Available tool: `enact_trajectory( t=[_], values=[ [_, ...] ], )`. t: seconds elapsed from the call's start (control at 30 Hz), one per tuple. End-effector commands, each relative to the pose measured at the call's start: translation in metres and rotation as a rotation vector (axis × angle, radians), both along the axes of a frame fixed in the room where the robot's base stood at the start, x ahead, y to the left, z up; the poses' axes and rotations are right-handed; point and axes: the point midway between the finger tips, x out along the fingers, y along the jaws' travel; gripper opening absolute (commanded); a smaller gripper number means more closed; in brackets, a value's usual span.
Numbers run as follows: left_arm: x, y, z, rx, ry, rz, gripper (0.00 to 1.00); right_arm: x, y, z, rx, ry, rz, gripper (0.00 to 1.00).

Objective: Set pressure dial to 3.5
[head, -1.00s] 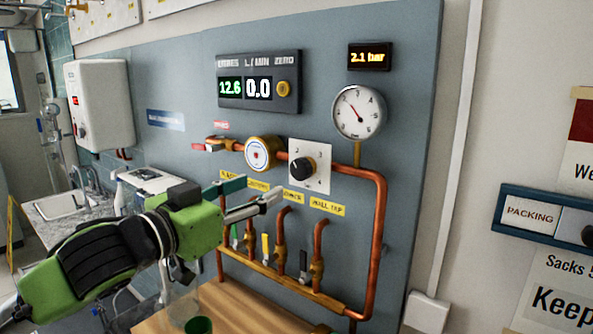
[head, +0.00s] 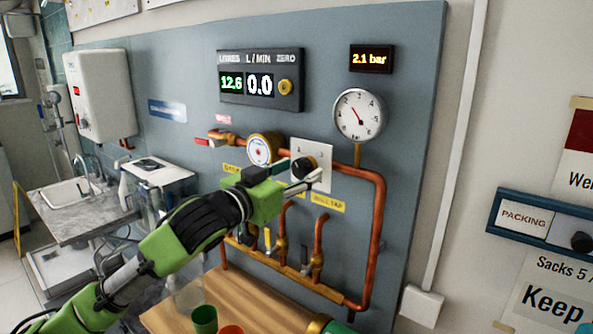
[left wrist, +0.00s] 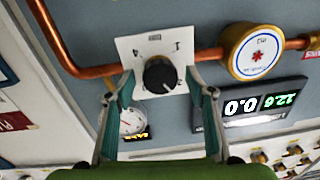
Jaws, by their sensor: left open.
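The pressure dial is a black round knob (head: 302,168) on a white square plate (head: 322,153) on the blue-grey board; it also shows in the left wrist view (left wrist: 159,75). The plate's numbers are partly hidden and too small to read surely. My left gripper (head: 298,172) is open at the dial. In the left wrist view its fingers stand on either side of the knob, and I cannot tell whether they touch it. The pressure display (head: 371,59) reads 2.1 bar. The round needle gauge (head: 359,115) sits below it. My right gripper is not in view.
Copper pipe (head: 377,230) runs around the dial, with a round brass-rimmed meter (head: 263,149) to its left. A flow display (head: 259,80) reads 12.6 and 0.0. Taps and yellow labels are below. Cups (head: 204,320) stand on the wooden bench (head: 255,298).

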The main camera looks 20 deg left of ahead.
Motion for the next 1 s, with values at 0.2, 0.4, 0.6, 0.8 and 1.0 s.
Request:
enact_trajectory(
  t=[0.2, 0.4, 0.6, 0.8, 1.0],
  values=[
    [0.0, 0.0, 0.0, -0.001, 0.0, 0.0, 0.21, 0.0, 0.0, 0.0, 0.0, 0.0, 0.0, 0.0],
    [0.0, 0.0, 0.0, 0.0, 0.0, 0.0, 0.11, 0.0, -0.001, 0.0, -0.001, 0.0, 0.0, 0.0],
    [0.0, 0.0, 0.0, 0.028, -0.009, 0.0, 0.11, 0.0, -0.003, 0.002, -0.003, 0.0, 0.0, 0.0],
    [0.0, 0.0, 0.0, 0.118, -0.041, -0.001, 0.11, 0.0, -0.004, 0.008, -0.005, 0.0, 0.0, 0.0],
    [0.0, 0.001, 0.001, 0.273, -0.097, 0.0, 0.11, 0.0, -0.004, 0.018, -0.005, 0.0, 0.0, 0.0]
  ],
)
